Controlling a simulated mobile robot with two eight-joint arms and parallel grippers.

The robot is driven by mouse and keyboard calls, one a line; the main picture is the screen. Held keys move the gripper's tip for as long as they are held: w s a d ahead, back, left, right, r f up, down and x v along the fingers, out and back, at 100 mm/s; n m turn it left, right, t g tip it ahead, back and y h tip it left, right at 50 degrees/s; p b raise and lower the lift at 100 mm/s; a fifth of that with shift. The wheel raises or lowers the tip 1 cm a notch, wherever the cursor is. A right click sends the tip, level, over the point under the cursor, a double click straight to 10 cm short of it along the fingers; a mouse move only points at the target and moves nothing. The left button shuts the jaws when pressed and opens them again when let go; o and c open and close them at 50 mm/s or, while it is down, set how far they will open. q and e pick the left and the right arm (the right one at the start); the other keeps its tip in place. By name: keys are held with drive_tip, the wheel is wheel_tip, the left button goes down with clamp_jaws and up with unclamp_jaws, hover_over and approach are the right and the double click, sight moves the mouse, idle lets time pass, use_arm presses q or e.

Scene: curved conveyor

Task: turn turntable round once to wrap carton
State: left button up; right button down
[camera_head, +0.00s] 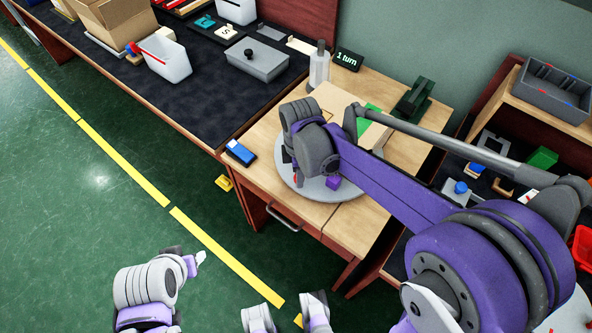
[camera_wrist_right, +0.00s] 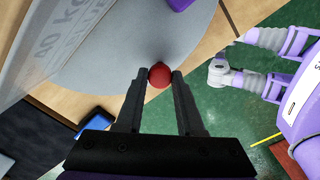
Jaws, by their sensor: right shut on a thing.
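The round grey turntable (camera_head: 300,187) sits on a light wooden bench, partly hidden by my right arm. A carton (camera_head: 340,103) with a green patch stands on it, its near side hidden behind the arm. In the right wrist view, a pale panel (camera_wrist_right: 58,45) with lettering rises at the left above the grey disc (camera_wrist_right: 150,32). My right gripper (camera_wrist_right: 161,84) is shut on a red knob (camera_wrist_right: 160,74) at the disc's edge. My left gripper (camera_head: 199,257) is low over the floor, away from the bench; its jaws are too small to read.
A "1 turn" sign (camera_head: 347,59) and a pale upright roll (camera_head: 319,66) stand behind the carton. A dark green device (camera_head: 412,98) is at its right. Open green floor (camera_head: 90,190) lies left.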

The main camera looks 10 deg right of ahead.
drive_tip(key=shift+s+d, duration=0.1)
idle(0.5)
drive_tip(key=c, duration=0.5)
unclamp_jaws()
drive_tip(key=shift+c, duration=0.2)
drive_tip(key=shift+r, duration=0.1)
wheel_tip(320, 180, up, 11)
drive_tip(key=p, duration=0.1)
drive_tip(key=shift+f, duration=0.2)
